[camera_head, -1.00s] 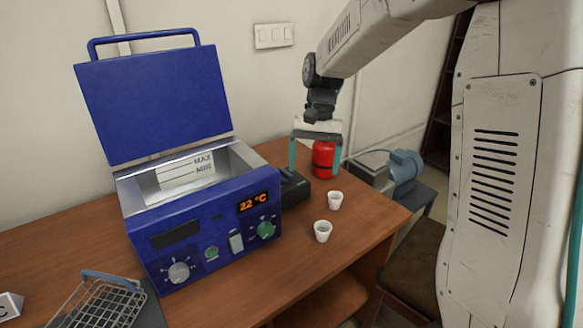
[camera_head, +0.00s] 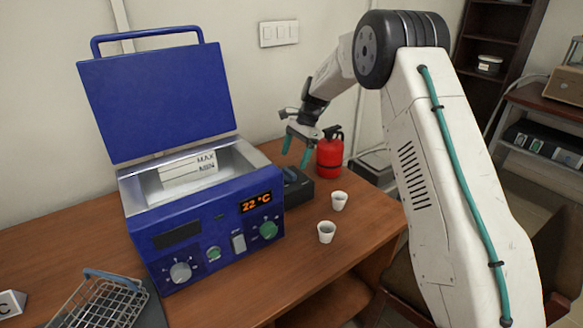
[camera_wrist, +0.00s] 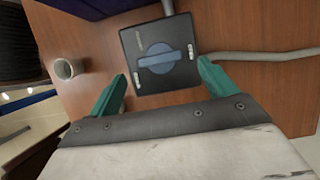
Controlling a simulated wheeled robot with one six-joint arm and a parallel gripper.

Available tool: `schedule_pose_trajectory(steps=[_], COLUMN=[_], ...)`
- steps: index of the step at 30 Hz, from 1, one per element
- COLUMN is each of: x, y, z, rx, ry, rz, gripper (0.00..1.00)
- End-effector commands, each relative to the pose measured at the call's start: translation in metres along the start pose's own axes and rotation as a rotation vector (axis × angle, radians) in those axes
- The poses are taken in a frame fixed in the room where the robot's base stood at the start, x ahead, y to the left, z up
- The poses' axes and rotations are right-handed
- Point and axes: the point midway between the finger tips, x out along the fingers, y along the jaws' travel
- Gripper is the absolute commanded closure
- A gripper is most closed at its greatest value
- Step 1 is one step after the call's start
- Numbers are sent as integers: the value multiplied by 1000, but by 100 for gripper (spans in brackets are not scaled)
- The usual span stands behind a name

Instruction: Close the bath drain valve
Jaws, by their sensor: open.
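The blue water bath (camera_head: 190,215) stands on the wooden table with its lid (camera_head: 155,100) raised and its display at 22 °C. To its right is a black box (camera_head: 297,192) with a blue knob, which I take to be the drain valve. In the wrist view the blue knob (camera_wrist: 158,58) sits on the black plate between two pale labels, its bar lying roughly sideways. My gripper (camera_head: 296,152) is open and empty, with teal fingers pointing down above the box. In the wrist view the open fingers (camera_wrist: 160,88) straddle the near side of the box, apart from the knob.
Two white cups (camera_head: 326,231) (camera_head: 339,200) stand in front of the box. A red extinguisher-like canister (camera_head: 330,155) stands right behind my gripper. A grey hose (camera_wrist: 265,56) runs from the box. A wire basket (camera_head: 103,303) lies at the front left.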

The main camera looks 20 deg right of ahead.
Motion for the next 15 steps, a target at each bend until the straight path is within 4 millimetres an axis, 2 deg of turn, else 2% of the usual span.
schedule_pose_trajectory(steps=[1, 6, 10, 15], x=[10, 35, 45, 49], y=[0, 0, 0, 0], z=[1, 0, 1, 1], rx=[-1, -1, -2, -3], ry=[-2, 0, 0, 1], rz=[3, 2, 2, 0], gripper=[16, 16, 16, 16])
